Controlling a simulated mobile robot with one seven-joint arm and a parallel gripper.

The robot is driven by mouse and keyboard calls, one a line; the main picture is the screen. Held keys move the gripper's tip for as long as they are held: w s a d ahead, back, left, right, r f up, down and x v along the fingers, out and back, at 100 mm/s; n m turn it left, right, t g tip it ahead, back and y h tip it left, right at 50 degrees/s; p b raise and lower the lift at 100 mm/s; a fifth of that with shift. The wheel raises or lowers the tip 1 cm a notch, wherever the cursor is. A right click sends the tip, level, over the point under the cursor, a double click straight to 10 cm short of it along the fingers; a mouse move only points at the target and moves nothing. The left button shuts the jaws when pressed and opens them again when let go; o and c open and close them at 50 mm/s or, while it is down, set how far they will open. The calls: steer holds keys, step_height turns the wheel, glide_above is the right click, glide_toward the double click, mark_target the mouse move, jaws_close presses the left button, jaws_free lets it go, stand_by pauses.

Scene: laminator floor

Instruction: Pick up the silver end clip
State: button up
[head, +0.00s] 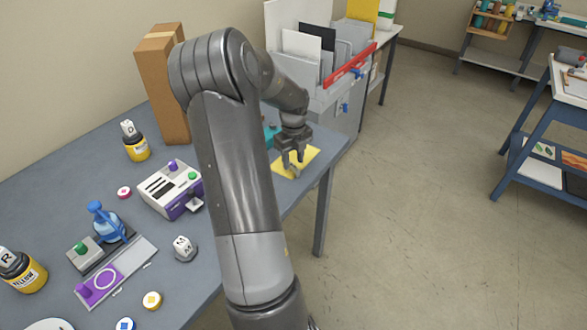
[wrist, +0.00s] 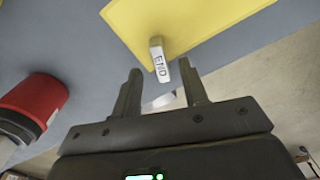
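The silver end clip (wrist: 157,62) is a small pale block marked END. In the wrist view it stands at the edge of a yellow sheet (wrist: 185,22), just beyond and between the fingertips of my gripper (wrist: 160,68). The fingers are apart, and I see no contact with the clip. In the head view my gripper (head: 293,168) points down over the yellow sheet (head: 310,154) near the table's right end. I cannot make out the clip there.
A red cylindrical thing (wrist: 36,100) lies left of my gripper in the wrist view. A tall cardboard box (head: 163,85), a white and purple machine (head: 170,190) and a blue press (head: 108,222) stand on the table. A file rack (head: 325,75) is behind; open floor lies right.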

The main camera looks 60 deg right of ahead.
step_height(320, 180, down, 2)
jaws_close()
stand_by(0.5)
